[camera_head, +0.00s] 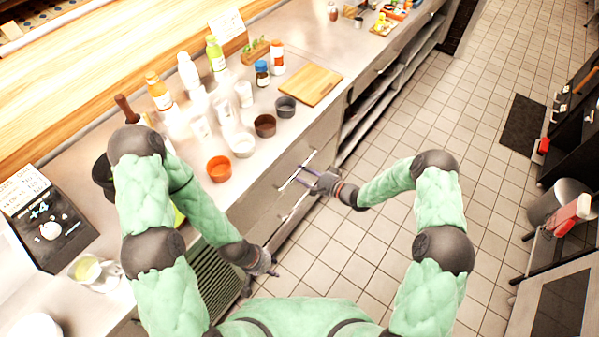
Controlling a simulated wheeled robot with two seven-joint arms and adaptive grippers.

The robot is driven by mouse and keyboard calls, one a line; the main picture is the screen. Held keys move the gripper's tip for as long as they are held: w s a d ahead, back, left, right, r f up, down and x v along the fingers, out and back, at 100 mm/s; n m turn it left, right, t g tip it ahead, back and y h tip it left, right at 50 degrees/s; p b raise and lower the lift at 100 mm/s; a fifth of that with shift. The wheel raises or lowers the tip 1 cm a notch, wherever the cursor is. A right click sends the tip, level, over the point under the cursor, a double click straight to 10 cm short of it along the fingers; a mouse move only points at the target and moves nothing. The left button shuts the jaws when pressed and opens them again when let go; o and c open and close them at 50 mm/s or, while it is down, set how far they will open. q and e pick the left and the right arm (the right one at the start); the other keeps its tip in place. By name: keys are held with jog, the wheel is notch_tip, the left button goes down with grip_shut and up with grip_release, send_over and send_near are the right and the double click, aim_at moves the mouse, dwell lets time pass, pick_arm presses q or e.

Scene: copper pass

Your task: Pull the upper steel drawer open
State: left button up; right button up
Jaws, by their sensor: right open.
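The upper steel drawer (268,186) is in the front of the steel counter and looks shut. Its bar handle (296,168) is near the drawer's right end. A second handle (297,207) sits below it, on the lower drawer. My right gripper (307,177) is open at the upper handle, its fingers close to the bar; I cannot tell whether they touch it or straddle it. My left gripper (272,266) hangs low in front of the counter, near the slatted vent, away from both handles. Its fingers are too small to read.
The counter holds a cutting board (309,84), dark cups (265,125), an orange bowl (219,168), a white bowl (242,145) and several bottles. Open shelves (375,105) stand right of the drawers. The tiled floor (440,120) before the drawers is clear. A bin (562,198) stands far right.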

pick_arm(q)
jog(key=shift+f, duration=0.3)
pick_arm(e)
jog(key=shift+x, duration=1.4)
grip_shut()
jog(key=shift+s+d, duration=0.1)
jog(key=shift+d, duration=0.05)
